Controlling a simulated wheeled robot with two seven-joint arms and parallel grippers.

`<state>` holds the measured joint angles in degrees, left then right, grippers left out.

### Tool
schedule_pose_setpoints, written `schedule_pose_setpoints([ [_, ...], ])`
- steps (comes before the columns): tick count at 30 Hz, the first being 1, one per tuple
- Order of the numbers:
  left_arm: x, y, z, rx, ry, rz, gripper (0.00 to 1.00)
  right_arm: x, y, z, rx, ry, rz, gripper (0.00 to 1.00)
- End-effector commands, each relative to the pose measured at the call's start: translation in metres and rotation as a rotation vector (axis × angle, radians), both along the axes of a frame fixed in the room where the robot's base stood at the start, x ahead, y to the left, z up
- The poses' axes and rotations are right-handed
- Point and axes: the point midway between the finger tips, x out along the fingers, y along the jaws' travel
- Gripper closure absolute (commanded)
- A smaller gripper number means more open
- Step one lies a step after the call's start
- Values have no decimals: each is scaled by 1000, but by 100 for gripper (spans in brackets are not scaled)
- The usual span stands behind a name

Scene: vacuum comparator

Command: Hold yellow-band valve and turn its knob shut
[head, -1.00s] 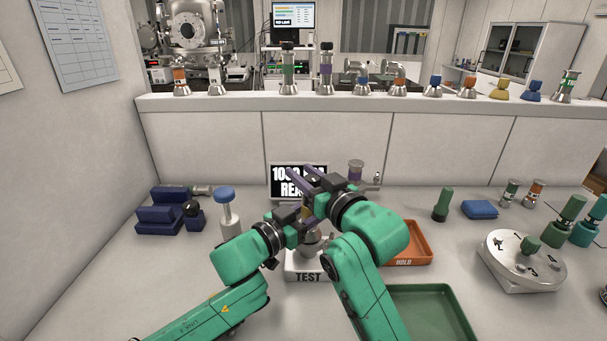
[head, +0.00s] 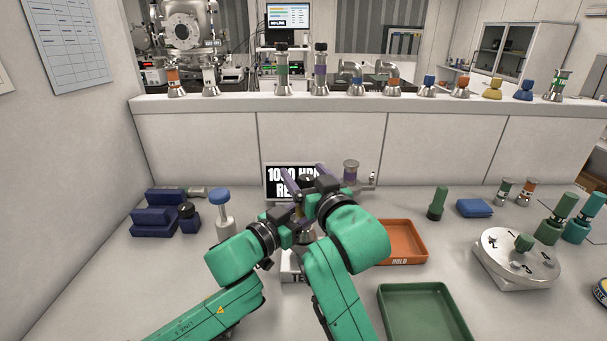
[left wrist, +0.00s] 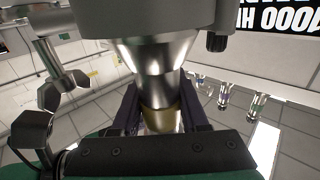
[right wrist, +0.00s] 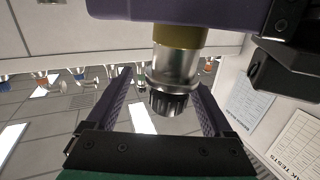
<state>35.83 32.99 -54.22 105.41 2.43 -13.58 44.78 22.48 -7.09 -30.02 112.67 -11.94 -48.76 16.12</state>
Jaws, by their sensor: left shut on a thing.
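The yellow-band valve stands over the white TEST block (head: 290,270), mostly hidden behind my grippers in the head view. In the left wrist view its yellow band (left wrist: 159,120) lies between the fingers of my left gripper (left wrist: 160,112), shut on the valve, with the silver flange (left wrist: 152,55) beside it. In the right wrist view the band (right wrist: 180,36) shows above a silver collar and the black ribbed knob (right wrist: 169,103). My right gripper (right wrist: 160,98) is open; its fingers stand on either side of the knob, with visible gaps.
A display (head: 283,181) stands close behind the grippers. The orange HOLD tray (head: 402,258) and a green tray (head: 425,290) lie right of my right arm.

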Motion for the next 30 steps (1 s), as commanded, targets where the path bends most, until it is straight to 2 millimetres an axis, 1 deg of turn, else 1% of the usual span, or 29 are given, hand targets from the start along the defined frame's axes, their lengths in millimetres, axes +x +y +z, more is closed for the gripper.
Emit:
schedule_pose_setpoints([
  [5,-1,-1,-2,1,3,-2,100,-1,1,0,2,-2,4,14],
  [8,-1,-2,-2,1,3,-4,100,-7,-1,1,2,-2,4,14],
  [22,-2,-3,-2,0,4,-7,100,-61,-21,2,3,-1,6,14],
  [25,-2,-3,-3,0,4,-7,100,-66,-23,2,3,-1,7,14],
  [30,-2,-3,-2,0,4,-7,100,-66,-23,3,3,-1,6,14],
])
